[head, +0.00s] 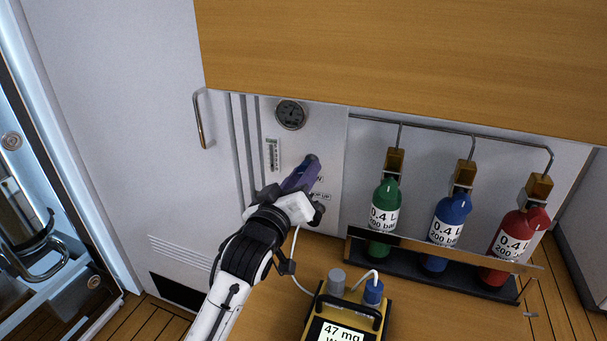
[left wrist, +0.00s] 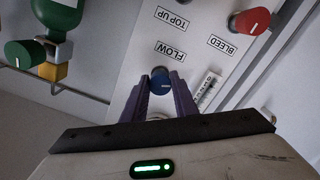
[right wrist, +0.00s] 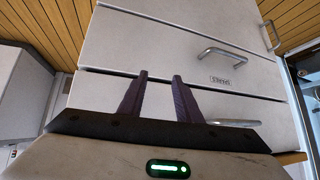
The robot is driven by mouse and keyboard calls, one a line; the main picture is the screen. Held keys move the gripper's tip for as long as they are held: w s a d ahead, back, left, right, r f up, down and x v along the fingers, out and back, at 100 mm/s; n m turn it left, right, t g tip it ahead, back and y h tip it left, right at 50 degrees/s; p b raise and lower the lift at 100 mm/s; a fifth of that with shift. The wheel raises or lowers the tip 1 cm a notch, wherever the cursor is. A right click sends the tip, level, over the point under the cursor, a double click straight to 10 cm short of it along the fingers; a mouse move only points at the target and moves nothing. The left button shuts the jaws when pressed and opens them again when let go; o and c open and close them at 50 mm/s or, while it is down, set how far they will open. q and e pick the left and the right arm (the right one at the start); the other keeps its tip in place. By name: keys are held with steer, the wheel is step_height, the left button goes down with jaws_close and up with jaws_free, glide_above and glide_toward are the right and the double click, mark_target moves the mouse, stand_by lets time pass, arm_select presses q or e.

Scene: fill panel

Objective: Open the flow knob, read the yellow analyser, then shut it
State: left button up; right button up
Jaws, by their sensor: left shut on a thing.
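The blue flow knob (left wrist: 161,83) is on the white panel beside the FLOW label (left wrist: 171,50) in the left wrist view. My left gripper (left wrist: 160,78) is shut on it, one purple finger on each side. In the head view my left gripper (head: 311,167) reaches the panel and mostly hides the knob. The yellow analyser (head: 342,322) stands on the wooden bench below the panel, with a hose on its top. Its screen reads 47 mg; the line below is cut off. My right gripper (right wrist: 159,76) is open and empty, facing white drawers.
A red knob (left wrist: 252,22) sits by the BLEED label. A round gauge (head: 291,114) and a thermometer strip (head: 272,154) are on the panel. Green (head: 382,215), blue (head: 447,222) and red (head: 514,240) bottles stand in a rack to the right. A wooden cabinet (head: 400,60) overhangs.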

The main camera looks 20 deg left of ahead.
arm_select(q)
steer(key=o, duration=1)
steer(key=s, duration=1)
steer(key=shift+s+a+b, duration=0.15)
steer(key=shift+a+b, duration=0.05)
steer(key=shift+b, duration=0.25)
